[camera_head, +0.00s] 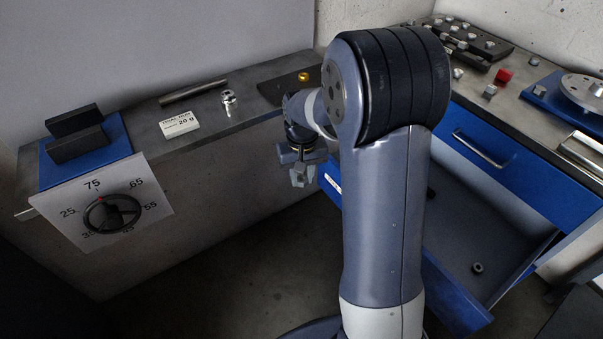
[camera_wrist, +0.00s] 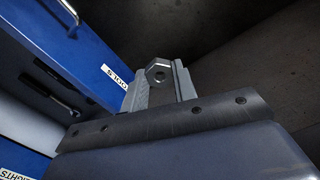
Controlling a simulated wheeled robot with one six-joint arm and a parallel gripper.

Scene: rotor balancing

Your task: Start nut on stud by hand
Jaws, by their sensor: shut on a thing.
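My gripper (camera_head: 301,172) hangs low in the gap between the two benches, left of my arm's column. In the wrist view my gripper (camera_wrist: 159,78) is shut on a grey hex nut (camera_wrist: 158,72), which sits between the fingertips with its hole showing. A stud cannot be made out for certain in either view. A small brass-coloured piece (camera_head: 304,77) stands on the dark plate at the back of the left bench.
The left bench (camera_head: 225,124) carries a label card, a rod, a small silver fitting and a blue block fixture. A dial panel (camera_head: 106,204) hangs at its front. At right, the blue drawer (camera_head: 467,313) stands open, with a small dark ring (camera_head: 477,267) inside. Tools lie in a drawer (camera_wrist: 52,85).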

